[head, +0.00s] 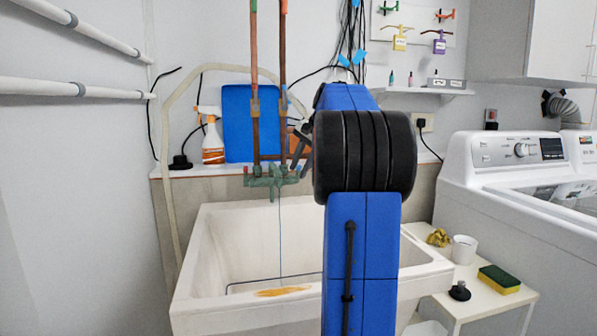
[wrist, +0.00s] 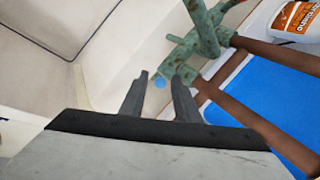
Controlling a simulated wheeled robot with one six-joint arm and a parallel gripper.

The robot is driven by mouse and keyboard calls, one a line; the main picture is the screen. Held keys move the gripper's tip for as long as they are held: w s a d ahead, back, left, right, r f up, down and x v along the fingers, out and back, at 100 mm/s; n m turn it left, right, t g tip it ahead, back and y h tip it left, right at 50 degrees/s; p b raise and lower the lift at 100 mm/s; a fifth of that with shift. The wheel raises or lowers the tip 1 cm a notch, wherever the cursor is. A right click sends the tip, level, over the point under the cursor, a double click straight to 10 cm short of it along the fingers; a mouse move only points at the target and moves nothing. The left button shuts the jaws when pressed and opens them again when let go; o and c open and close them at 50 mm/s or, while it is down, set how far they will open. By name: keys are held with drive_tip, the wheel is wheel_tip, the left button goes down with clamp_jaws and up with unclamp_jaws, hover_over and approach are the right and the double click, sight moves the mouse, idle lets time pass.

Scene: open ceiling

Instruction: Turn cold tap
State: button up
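The old green, corroded tap fitting (head: 272,181) is on the wall above the white sink, below two copper pipes. In the wrist view the tap fitting (wrist: 197,38) is just beyond my fingertips. A small blue disc (wrist: 160,82) shows between the fingertips; I cannot tell whether it is the cold tap's marker. My gripper (wrist: 161,82) is open with a gap between its fingers, and nothing is visibly held. In the head view my gripper (head: 298,147) is beside the right pipe, above the tap's right end, partly hidden by my arm.
The sink (head: 210,270) lies below the tap. A blue board (head: 236,122) and an orange-white spray bottle (head: 212,142) stand behind on the ledge. Copper pipes (head: 255,60) rise close to my gripper. A side table (head: 490,300) and washing machine (head: 500,170) are at right.

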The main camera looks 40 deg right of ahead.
drive_tip(key=v, duration=1.5)
drive_tip(key=shift+s+r, duration=0.15)
drive_tip(key=shift+r, duration=0.15)
wheel_tip(320, 180, down, 11)
drive_tip(key=s+d+m+t+y, duration=0.1)
drive_tip(key=s+m+t+y, duration=0.2)
drive_tip(key=y, duration=0.2)
drive_tip(key=s+d+f+m+t, duration=0.4)
drive_tip(key=s+d+m+t, duration=0.15)
drive_tip(key=m+t, duration=0.2)
drive_tip(key=a+r+x, duration=0.1)
drive_tip(key=x, duration=1.5)
drive_tip(key=shift+f+n+y, duration=0.15)
drive_tip(key=shift+n+y, duration=0.2)
drive_tip(key=shift+y, duration=0.05)
drive_tip(key=shift+w+a+t, duration=0.1)
drive_tip(key=shift+t, duration=0.15)
drive_tip(key=shift+c, duration=0.2)
clamp_jaws()
